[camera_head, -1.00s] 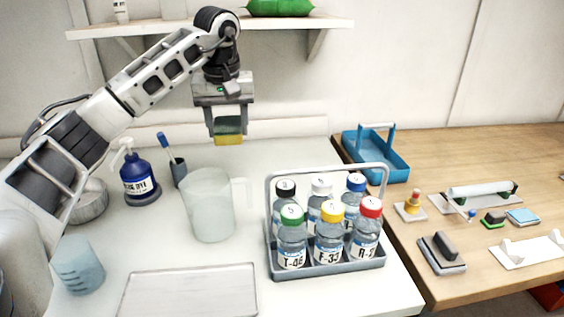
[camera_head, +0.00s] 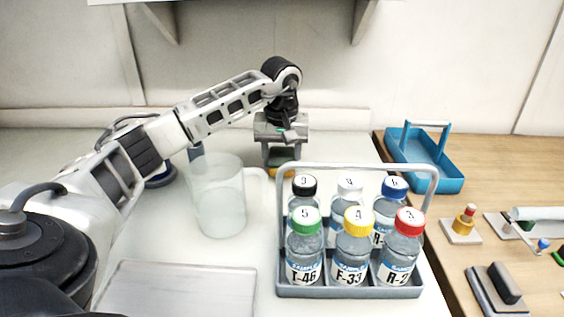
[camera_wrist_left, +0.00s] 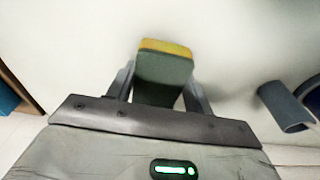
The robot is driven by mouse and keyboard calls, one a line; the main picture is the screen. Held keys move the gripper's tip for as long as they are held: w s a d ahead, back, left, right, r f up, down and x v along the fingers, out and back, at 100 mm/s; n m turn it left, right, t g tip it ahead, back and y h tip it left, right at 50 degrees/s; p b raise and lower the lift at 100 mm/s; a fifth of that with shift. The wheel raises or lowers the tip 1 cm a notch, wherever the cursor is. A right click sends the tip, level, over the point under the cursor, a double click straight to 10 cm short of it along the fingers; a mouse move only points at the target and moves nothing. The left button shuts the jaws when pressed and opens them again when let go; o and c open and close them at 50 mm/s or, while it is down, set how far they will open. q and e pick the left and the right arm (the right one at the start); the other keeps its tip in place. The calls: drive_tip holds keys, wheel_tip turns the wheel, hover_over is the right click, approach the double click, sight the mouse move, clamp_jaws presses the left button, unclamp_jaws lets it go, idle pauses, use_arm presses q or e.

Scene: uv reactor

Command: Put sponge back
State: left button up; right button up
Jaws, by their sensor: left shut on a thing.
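The sponge (camera_head: 283,172), yellow and dark green, is held at the end of my left gripper (camera_head: 281,160), behind the bottle rack in the head view. In the left wrist view the sponge (camera_wrist_left: 163,72) sits between the two fingers of the left gripper (camera_wrist_left: 160,85), its yellow end outermost. The gripper is shut on it, close above the white table; I cannot tell whether the sponge touches the table. The bottle rack's handle partly covers the sponge in the head view. My right gripper is out of view.
A grey rack (camera_head: 345,290) of several capped bottles stands in front of the gripper. A clear pitcher (camera_head: 219,200) is at its left. A blue tray (camera_head: 440,178) stands on the wooden table (camera_head: 462,265). A grey cup (camera_wrist_left: 286,107) shows in the left wrist view.

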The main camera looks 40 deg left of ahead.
use_arm(q)
drive_tip(key=shift+f, duration=0.7)
drive_tip(key=shift+f, duration=0.15)
drive_tip(key=o, duration=0.9)
drive_tip(key=r, duration=0.4)
drive_tip(key=s+r, duration=0.1)
drive_tip(key=r, duration=0.3)
drive_tip(key=d+r, duration=0.1)
drive_tip(key=r, duration=0.3)
drive_tip(key=shift+s+d+r, duration=0.1)
drive_tip(key=shift+s, duration=0.05)
drive_tip(key=shift+p, duration=0.3)
